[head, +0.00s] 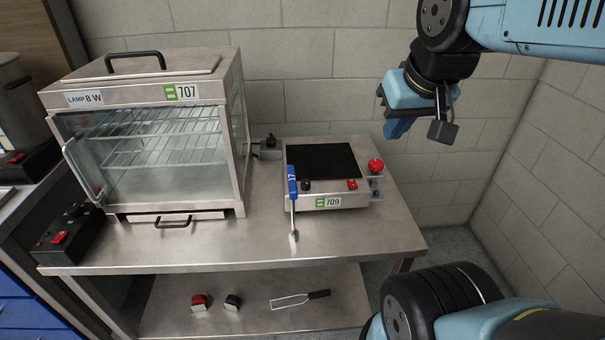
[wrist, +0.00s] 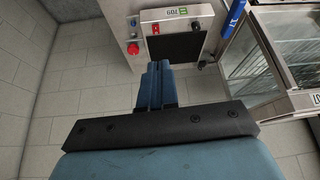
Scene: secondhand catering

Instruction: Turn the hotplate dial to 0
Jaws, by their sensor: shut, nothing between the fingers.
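The hotplate (head: 328,202) is a steel box with a black top, labelled 709, on the steel table. Its small black dial (head: 306,186) is on the left of the front panel; its pointer is too small to read. A red switch (head: 353,184) sits to the right. My gripper (head: 396,130) is shut and empty, raised above and to the right of the hotplate, apart from it. In the wrist view my closed blue fingers (wrist: 158,72) point towards the hotplate (wrist: 178,14), which appears turned around at the top.
A red button (head: 376,166) is at the hotplate's right. A glass-fronted warming cabinet (head: 170,95) stands left. The table front (head: 260,243) is mostly clear. A lower shelf (head: 250,312) holds small tools.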

